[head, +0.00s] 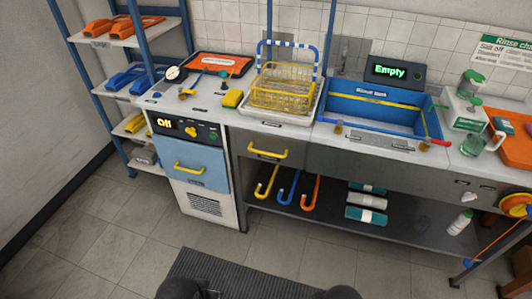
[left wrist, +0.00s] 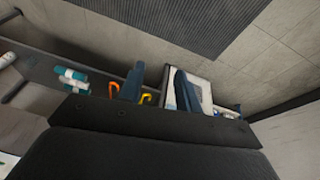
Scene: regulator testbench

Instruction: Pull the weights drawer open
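Two closed fronts with yellow handles show in the head view, and I cannot read which is the weights drawer. One is a light-blue drawer front (head: 201,173) under a panel reading "Off", with a yellow bar handle (head: 189,168). The other is a grey drawer front (head: 243,143) to its right, with its own yellow handle (head: 268,154). Both sit flush. My left gripper (left wrist: 159,80) shows only in the left wrist view, with two dark fingers apart and nothing between them. It is away from both handles. My right gripper is in neither view.
Yellow, blue and orange hooks (head: 289,187) hang below the grey drawer. Rolled towels (head: 367,200) lie on the lower shelf (head: 330,217). A blue sink (head: 372,106) and yellow basket (head: 285,92) are on the counter. The floor (head: 120,240) before the fronts is clear, with a dark mat (head: 235,272).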

